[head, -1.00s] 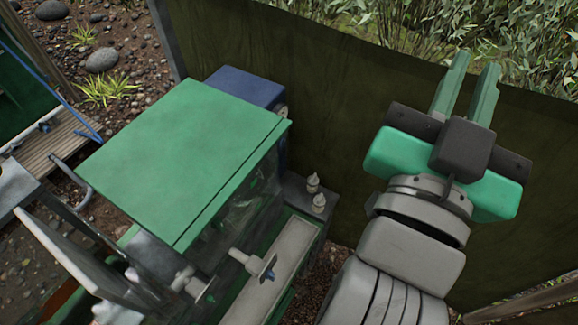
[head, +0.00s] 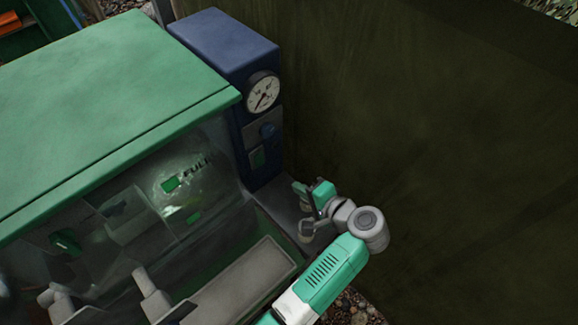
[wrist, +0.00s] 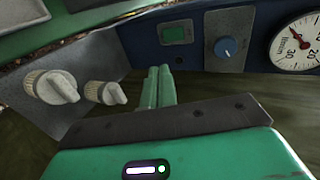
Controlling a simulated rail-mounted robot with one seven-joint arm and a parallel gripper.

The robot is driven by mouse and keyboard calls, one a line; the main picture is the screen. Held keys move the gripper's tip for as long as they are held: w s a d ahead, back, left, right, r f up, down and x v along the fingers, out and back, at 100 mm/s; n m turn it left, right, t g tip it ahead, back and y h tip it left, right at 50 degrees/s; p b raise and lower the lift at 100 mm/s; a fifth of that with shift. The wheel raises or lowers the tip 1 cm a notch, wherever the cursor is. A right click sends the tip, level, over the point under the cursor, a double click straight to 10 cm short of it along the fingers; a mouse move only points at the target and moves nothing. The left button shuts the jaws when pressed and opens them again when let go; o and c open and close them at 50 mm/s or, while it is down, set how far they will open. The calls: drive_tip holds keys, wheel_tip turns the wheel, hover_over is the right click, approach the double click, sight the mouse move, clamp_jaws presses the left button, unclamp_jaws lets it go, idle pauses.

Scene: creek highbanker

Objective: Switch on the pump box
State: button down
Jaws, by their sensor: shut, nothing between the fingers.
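The pump box (head: 225,45) is a tall dark blue box at the right end of the green-roofed machine. Its face carries a round white gauge (head: 263,92), a grey plate with a blue knob (wrist: 225,47), and a green rectangular switch or light (wrist: 174,34) in a grey frame. The green part also shows in the head view (head: 257,158), low on the face. My gripper (wrist: 158,74) is shut and empty, its green fingertips just in front of the panel near the green part. I cannot tell whether they touch. In the head view my gripper (head: 302,190) is small and partly hidden.
Two off-white knobs (wrist: 52,87) (wrist: 105,93) stand on a grey plate left of my fingers in the wrist view. A dark green wall (head: 430,130) rises behind and to the right. The green-roofed cabinet (head: 90,100) with a clear front fills the left.

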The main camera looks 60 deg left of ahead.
drive_tip(key=b, duration=0.3)
approach(261, 165)
drive_tip(key=x, duration=0.6)
drive_tip(key=shift+s+a+f, duration=0.1)
drive_tip(key=shift+a+f, duration=0.1)
drive_tip(key=shift+a, duration=0.05)
